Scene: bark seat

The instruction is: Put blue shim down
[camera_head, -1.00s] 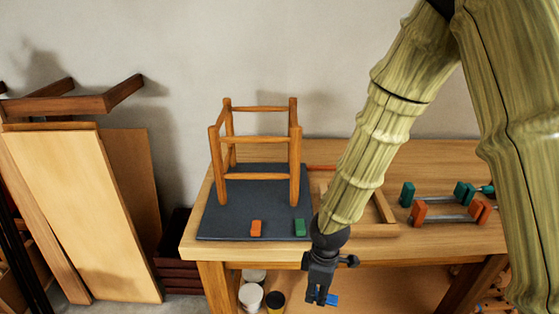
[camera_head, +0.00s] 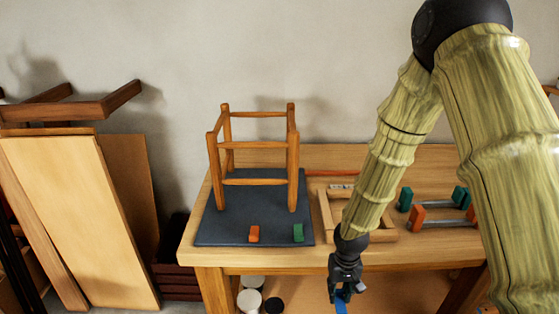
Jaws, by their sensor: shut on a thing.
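The blue shim (camera_head: 341,307) is a small blue piece at the lower edge of the picture. My gripper (camera_head: 342,294) points down and is shut on it, in front of the workbench's front edge. My gripper and the shim hang over the lower shelf area, clear of the bench top. An orange shim (camera_head: 254,234) and a green shim (camera_head: 298,233) lie on the dark mat (camera_head: 230,230) by its front edge.
A wooden stool frame (camera_head: 256,182) stands on the mat. A wooden tray (camera_head: 327,215) lies behind my arm on the workbench (camera_head: 280,257). Orange and green clamps (camera_head: 420,215) lie at the right. Boards (camera_head: 70,210) lean at the left. Pots (camera_head: 250,299) stand below.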

